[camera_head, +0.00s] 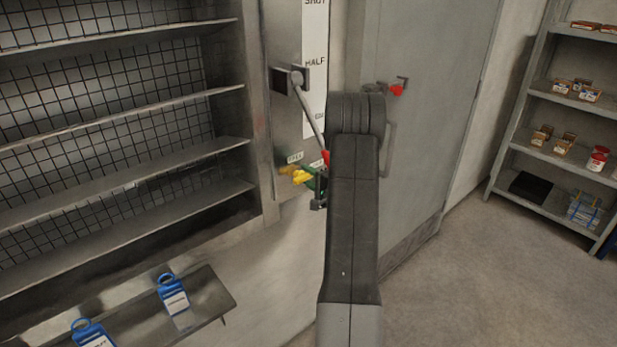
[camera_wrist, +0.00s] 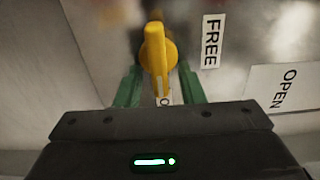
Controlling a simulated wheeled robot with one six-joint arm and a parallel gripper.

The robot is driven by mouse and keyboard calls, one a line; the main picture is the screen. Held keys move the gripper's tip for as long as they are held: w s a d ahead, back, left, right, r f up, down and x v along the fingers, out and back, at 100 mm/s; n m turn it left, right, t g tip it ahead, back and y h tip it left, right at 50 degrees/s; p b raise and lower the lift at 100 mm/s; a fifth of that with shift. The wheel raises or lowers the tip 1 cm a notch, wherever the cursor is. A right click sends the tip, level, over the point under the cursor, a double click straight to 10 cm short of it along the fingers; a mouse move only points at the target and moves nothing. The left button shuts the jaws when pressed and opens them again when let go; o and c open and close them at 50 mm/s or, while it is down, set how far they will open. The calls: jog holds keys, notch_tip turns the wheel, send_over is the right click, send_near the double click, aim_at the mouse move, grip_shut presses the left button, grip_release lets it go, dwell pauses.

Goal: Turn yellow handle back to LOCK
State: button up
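The yellow handle (camera_head: 300,176) is on the lower part of a grey panel, left of my arm. In the wrist view the yellow handle (camera_wrist: 157,50) stands upright in the picture, its narrow end towards my gripper. A FREE label (camera_wrist: 212,41) lies to its right. A small label (camera_wrist: 166,101), mostly hidden, shows a letter like O below the handle. My gripper (camera_wrist: 159,72) is open, with one green finger on each side of the handle; I cannot tell whether either touches. In the head view my gripper (camera_head: 317,184) is partly hidden behind my arm.
A long lever (camera_head: 311,113) with a red grip hangs down just above the handle, beside a SHUT/HALF scale (camera_head: 315,60). An OPEN label (camera_wrist: 284,89) is at right. Wire-backed shelves (camera_head: 110,110) stand left, a grey door (camera_head: 425,110) right. Blue tags (camera_head: 172,293) lie on a ledge.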

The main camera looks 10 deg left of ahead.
jog(key=b+v, duration=0.2)
jog(key=v, duration=1.1)
jog(key=shift+s+d+b, duration=0.25)
jog(key=shift+b, duration=0.1)
jog(key=p+x, duration=0.2)
jog(key=x, duration=1.2)
jog(key=shift+p, duration=0.4)
jog(key=shift+d, duration=0.15)
